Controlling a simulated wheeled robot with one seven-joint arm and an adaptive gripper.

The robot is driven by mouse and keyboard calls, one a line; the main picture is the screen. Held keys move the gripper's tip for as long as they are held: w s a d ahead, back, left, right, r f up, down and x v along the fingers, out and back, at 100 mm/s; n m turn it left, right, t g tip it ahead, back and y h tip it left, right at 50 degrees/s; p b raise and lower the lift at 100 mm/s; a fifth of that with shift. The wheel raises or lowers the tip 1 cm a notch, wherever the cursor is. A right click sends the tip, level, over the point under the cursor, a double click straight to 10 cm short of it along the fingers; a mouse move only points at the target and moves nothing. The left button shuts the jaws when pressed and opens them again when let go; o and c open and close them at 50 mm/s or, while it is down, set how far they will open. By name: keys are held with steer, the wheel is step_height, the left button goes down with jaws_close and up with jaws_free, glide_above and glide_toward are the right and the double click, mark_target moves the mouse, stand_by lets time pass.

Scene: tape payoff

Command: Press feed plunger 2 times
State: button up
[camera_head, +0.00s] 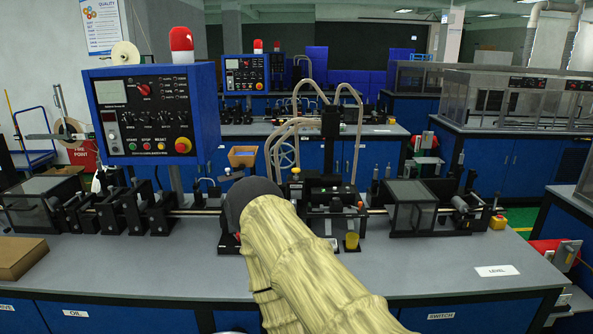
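No part is clearly marked as the feed plunger, and I cannot tell which one it is. Small candidates on the bench machine are a yellow cylinder (351,241) at its front edge, right of my arm, and a small red knob (361,204) just above it. My arm, in a pale sleeve with a dark rounded end, reaches from the bottom middle over the bench to the machine's centre. My gripper is not visible; the arm hides that area, so contact cannot be seen. A tape reel (70,132) stands at the far left.
A blue control box (152,115) with buttons and a red lamp stands above the left of the machine. Dark fixtures (120,212) and a clear-sided box (411,205) line the rail. A cardboard box (22,257) lies front left.

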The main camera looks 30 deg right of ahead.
jaws_close()
stand_by(1.1)
